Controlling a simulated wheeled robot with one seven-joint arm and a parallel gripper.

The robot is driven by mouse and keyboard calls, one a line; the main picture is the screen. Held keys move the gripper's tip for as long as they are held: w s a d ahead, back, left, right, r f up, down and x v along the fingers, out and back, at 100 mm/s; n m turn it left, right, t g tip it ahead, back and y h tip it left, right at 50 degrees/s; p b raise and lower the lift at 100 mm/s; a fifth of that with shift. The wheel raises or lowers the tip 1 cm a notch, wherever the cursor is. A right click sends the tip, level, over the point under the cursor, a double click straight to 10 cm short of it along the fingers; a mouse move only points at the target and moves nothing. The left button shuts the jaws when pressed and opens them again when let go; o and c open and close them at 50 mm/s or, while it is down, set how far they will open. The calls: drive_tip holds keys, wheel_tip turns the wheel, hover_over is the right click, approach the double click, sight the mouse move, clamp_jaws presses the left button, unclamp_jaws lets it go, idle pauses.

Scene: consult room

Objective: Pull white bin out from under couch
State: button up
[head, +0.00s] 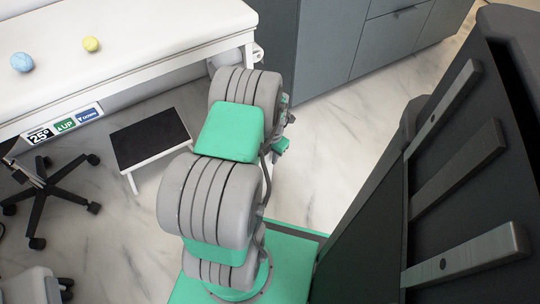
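The couch (120,30) is a long white bench across the upper left, with a white frame and leg. My grey and green arm stands folded in the middle of the view.
A black-topped step stool (150,138) stands before the couch, with a black wheeled chair base (45,190) at left. A blue ball (22,62) and yellow ball (91,44) lie on the couch. Grey cabinets (375,45) stand behind. Marble floor (330,140) is clear right of my arm.

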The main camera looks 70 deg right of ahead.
drive_tip(key=shift+o, duration=0.4)
drive_tip(key=r+p, duration=0.1)
drive_tip(key=r, duration=0.3)
drive_tip(key=r+p, duration=0.2)
drive_tip(key=r, duration=0.1)
drive_tip(key=shift+s+a+r, duration=0.1)
drive_tip(key=shift+s+r, duration=0.1)
drive_tip(key=shift+r, duration=0.2)
